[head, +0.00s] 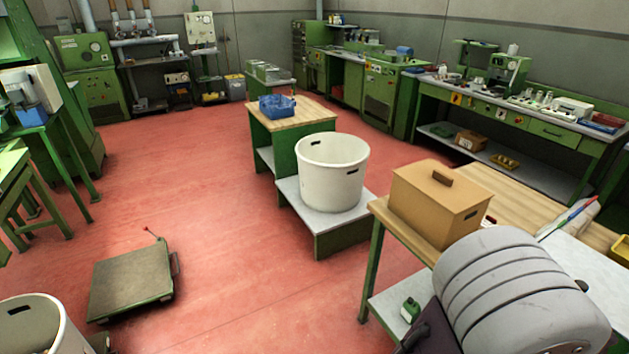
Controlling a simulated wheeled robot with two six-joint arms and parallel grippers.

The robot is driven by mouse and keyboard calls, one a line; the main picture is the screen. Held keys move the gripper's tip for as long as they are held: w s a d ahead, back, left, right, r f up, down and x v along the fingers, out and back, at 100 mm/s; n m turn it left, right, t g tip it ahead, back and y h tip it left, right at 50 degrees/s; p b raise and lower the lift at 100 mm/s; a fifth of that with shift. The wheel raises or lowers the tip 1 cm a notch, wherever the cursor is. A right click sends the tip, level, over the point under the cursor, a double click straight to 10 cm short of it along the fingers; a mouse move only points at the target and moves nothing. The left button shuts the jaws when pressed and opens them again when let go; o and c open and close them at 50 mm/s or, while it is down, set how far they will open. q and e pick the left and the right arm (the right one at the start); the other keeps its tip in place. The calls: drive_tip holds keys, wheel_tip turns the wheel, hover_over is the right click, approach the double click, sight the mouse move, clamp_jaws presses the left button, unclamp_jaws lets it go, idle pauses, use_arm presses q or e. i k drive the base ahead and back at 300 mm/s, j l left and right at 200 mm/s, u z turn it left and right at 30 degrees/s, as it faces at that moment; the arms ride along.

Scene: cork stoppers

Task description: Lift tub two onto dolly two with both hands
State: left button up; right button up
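A white round tub (332,175) with dark slot handles stands upright and open on a low grey-topped green step (340,222) near the middle. A second white tub (30,325) is at the bottom left, cut off by the frame edge; what it stands on is mostly hidden. A low flat platform (131,277) with a thin upright lever and a side handle sits on the floor at the left, bare on top; it may be a dolly. I see no numbers on the tubs or the platform. Neither of my grippers is in view.
A wood-topped bench with a brown lidded box (440,203) stands right of the tub, and a large grey ribbed drum (515,295) fills the lower right. A blue crate (277,105) sits on a wooden bench behind the tub. The red floor (215,200) between platform and tub is clear.

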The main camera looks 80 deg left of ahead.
sight(131, 276)
drive_tip(key=u, duration=2.75)
drive_tip(key=i+j+u, duration=0.3)
drive_tip(key=i, duration=1.05)
drive_tip(key=i+j+u, duration=0.1)
drive_tip(key=i+u, duration=0.15)
drive_tip(key=i, duration=1.1)
drive_tip(key=i+j+z, duration=0.1)
drive_tip(key=i+z, duration=0.35)
drive_tip(key=i+j+z, duration=1.3)
drive_tip(key=j+z, duration=0.2)
drive_tip(key=i+j+z, duration=0.3)
drive_tip(key=j+z, duration=0.35)
drive_tip(key=j, duration=0.15)
